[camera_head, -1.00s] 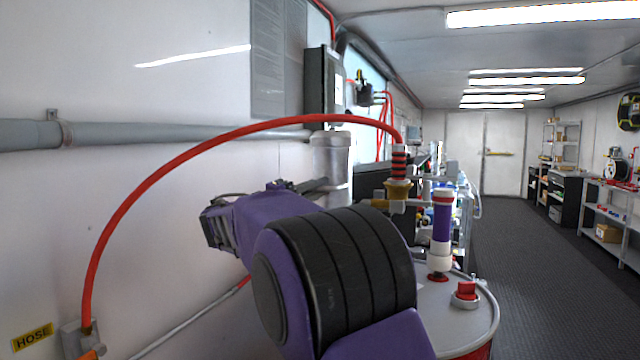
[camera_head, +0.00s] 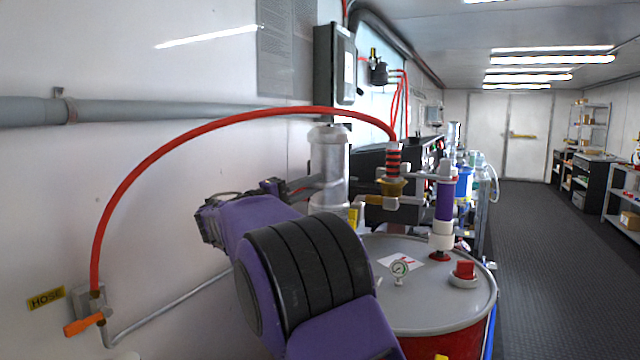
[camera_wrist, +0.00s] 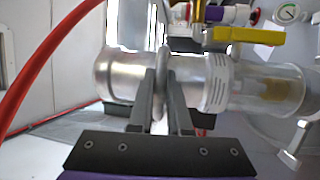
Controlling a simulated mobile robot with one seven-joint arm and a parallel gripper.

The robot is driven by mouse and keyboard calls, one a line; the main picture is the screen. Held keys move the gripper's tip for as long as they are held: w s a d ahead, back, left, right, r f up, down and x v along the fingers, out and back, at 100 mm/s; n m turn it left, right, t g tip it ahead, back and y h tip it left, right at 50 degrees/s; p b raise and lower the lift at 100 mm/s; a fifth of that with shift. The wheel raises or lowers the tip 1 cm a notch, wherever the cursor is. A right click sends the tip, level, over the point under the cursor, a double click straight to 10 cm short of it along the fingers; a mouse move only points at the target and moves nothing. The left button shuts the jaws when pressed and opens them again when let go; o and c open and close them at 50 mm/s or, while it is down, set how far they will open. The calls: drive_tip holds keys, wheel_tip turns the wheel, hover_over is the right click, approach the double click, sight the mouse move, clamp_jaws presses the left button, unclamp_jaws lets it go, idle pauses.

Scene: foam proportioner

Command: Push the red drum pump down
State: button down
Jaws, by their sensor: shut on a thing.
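The red drum (camera_head: 455,343) stands right of my arm, with a grey lid. A purple-and-white upright pump (camera_head: 444,205) with a white spout head rises from the lid. A small red knob (camera_head: 464,269) sits on the lid beside it. My gripper (camera_wrist: 162,78) is left of the pump, apart from it. Its fingers are shut on a grey ring (camera_wrist: 162,62) around a silver cylinder (camera_wrist: 118,75). This cylinder also shows upright in the head view (camera_head: 329,160). A clear section with amber contents (camera_wrist: 275,88) adjoins it. My arm hides the drum's left side.
A red hose (camera_head: 215,133) arches from a wall valve with an orange handle (camera_head: 84,325) to a striped fitting (camera_head: 394,162). A yellow lever (camera_wrist: 248,35) is close to my gripper. The aisle floor (camera_head: 545,240) at right is clear.

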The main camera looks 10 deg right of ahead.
drive_tip(key=shift+f, duration=0.45)
drive_tip(key=c, duration=0.9)
unclamp_jaws()
drive_tip(key=shift+o, duration=0.2)
drive_tip(key=shift+r, duration=0.15)
drive_tip(key=shift+a, duration=0.15)
drive_tip(key=v, duration=1.7)
drive_tip(key=shift+s, duration=0.2)
